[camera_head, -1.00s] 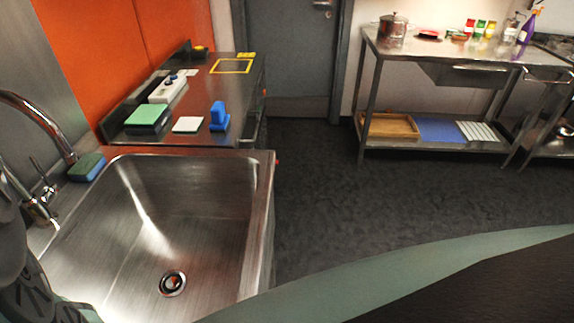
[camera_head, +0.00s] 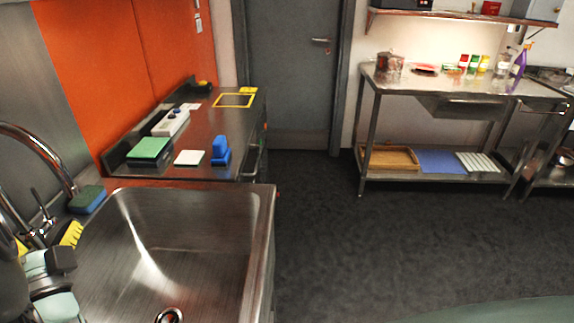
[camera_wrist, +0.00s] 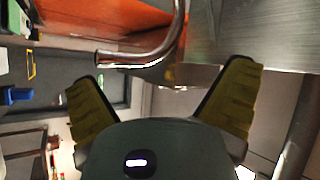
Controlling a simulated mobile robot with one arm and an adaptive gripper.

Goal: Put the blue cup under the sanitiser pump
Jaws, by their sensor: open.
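No clear cup shape shows. A blue upright object (camera_head: 220,150) with a wider foot stands on the steel counter beyond the sink; I cannot tell whether it is the cup. It seems to show also in the wrist view (camera_wrist: 17,96). On the far table a clear bottle (camera_head: 506,62) stands beside a purple spray bottle (camera_head: 520,60); I cannot tell whether either is the sanitiser pump. My gripper (camera_head: 45,240) is at the lower left by the tap. In the wrist view my gripper (camera_wrist: 162,103) has its yellow fingers wide apart, with nothing between them.
The curved tap (camera_head: 45,140) rises close to my gripper, left of the sink (camera_head: 190,255). A blue-green sponge (camera_head: 87,199) lies on the sink's edge. The counter (camera_head: 200,130) holds a green-topped block (camera_head: 150,150) and a white tile (camera_head: 188,158). The floor (camera_head: 330,230) is open.

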